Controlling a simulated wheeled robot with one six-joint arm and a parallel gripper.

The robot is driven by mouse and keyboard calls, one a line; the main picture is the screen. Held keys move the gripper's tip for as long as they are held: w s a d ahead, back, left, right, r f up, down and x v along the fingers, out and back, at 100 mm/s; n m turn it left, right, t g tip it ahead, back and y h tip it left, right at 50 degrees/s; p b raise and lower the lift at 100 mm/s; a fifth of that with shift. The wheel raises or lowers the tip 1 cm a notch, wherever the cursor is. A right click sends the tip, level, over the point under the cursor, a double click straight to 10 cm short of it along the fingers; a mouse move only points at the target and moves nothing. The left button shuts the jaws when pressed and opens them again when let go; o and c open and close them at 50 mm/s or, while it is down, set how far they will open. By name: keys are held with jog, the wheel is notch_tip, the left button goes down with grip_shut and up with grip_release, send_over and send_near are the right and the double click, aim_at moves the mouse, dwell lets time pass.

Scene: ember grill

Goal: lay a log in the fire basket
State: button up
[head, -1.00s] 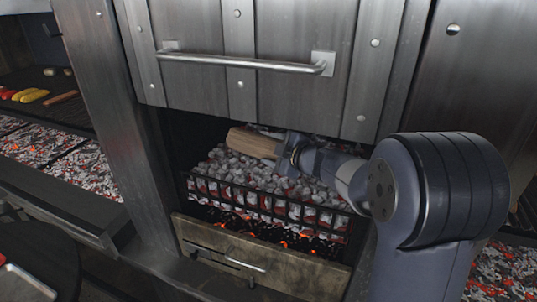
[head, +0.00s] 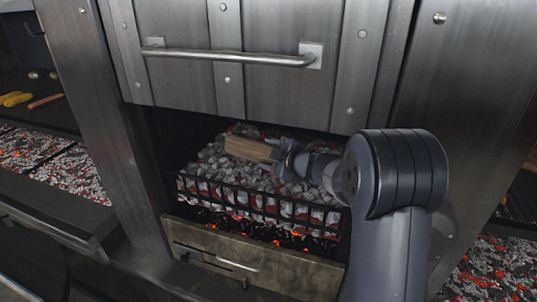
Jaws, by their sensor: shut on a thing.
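The fire basket (head: 262,203) is a black barred basket heaped with grey and glowing coals, inside the opening below a raised steel door. A brown wooden log (head: 247,148) is over the coals at the back of the basket, lying roughly sideways. My gripper (head: 279,154) is shut on the log's right end, reaching in from the right. Whether the log touches the coals cannot be told from this view.
The steel door (head: 240,60) with its bar handle hangs just above the arm. A drawer front (head: 250,258) is below the basket. Steel posts flank the opening. Coal beds lie at left (head: 60,165) and right (head: 490,275).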

jog(key=shift+r, duration=0.15)
jog(key=o, duration=1.4)
jog(key=shift+o, duration=1.3)
jog(key=shift+f, duration=0.2)
